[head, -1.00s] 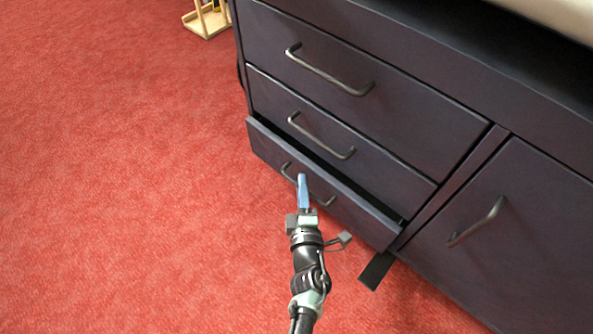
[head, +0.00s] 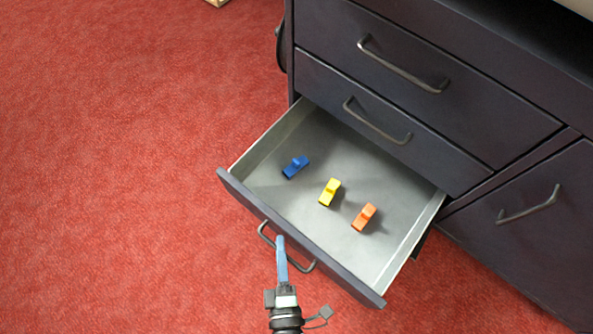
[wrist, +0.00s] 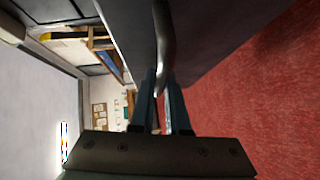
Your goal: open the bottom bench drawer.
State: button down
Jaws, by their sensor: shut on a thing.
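The bottom bench drawer (head: 318,258) stands well out from the dark bench, and its grey inside shows in the head view. Its dark bar handle (head: 265,232) is on the front panel. My gripper (head: 281,243) is shut on the middle of this handle, its blue fingers reaching it from the front. In the wrist view the handle (wrist: 163,40) runs between the fingertips of my gripper (wrist: 160,80). Inside the drawer lie a blue piece (head: 295,167), a yellow piece (head: 329,192) and an orange piece (head: 364,217), spaced apart.
The middle drawer (head: 330,90) and top drawer (head: 340,35) above are closed. A closed cupboard door (head: 540,240) with a handle is at the right. Red carpet (head: 110,170) lies clear to the left and in front.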

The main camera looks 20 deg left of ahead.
jog(key=shift+s+a, duration=0.3)
jog(key=shift+s, duration=0.6)
jog(key=shift+s+a, duration=0.25)
jog(key=shift+s, duration=0.6)
jog(key=c, duration=1.2)
grip_release()
jog(key=p+v, duration=0.4)
jog(key=v, duration=0.9)
jog(key=shift+r, duration=0.1)
